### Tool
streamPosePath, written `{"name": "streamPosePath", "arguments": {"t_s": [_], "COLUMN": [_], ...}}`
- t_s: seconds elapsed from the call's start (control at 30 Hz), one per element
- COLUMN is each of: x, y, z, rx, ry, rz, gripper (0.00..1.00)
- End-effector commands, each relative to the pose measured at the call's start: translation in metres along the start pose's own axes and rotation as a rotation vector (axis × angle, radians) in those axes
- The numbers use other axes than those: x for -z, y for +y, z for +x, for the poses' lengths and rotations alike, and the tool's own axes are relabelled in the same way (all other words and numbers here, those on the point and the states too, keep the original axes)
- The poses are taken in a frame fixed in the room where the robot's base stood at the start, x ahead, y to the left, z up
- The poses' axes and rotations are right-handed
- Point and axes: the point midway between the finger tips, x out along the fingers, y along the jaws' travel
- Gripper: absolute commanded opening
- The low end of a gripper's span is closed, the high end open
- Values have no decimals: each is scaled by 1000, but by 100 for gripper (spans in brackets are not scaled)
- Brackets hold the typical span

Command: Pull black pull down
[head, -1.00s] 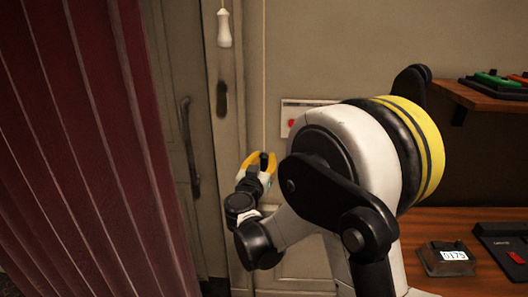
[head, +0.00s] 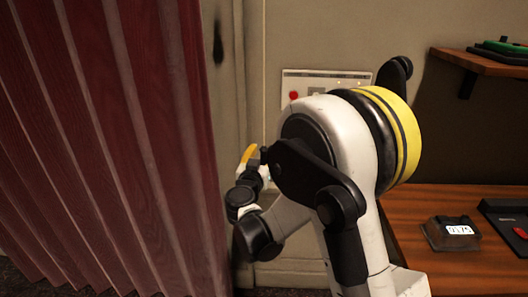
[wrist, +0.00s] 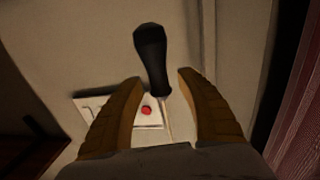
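The black pull (wrist: 151,58) is a dark handle on a thin pale cord (wrist: 167,122) in the wrist view. Its narrow end lies between the tips of my gripper (wrist: 160,78), with a visible gap to the finger on each side. My gripper is open around it. In the head view my gripper (head: 254,158) shows a yellow finger in front of the wall, low beside the cord (head: 264,85). My arm hides much of it there, so the pull is hard to make out.
A wall panel with a red button (head: 293,95) is behind my arm. A red curtain (head: 110,150) fills the left, close to my gripper. A wooden desk (head: 420,270) with a small counter box (head: 452,233) and a shelf (head: 490,62) stand at right.

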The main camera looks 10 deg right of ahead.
Motion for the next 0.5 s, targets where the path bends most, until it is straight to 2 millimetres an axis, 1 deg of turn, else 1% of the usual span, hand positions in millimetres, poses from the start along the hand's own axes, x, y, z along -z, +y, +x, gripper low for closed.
{"name": "streamPosePath", "arguments": {"t_s": [0.23, 0.33, 0.43, 0.5], "x": [0, 0, 0, 0], "y": [0, 0, -1, -1], "z": [0, -4, -17, -30], "rx": [0, 1, 2, 4], "ry": [0, 0, 0, 0], "rz": [-1, -1, -1, -1], "gripper": [43, 43, 43, 43]}}
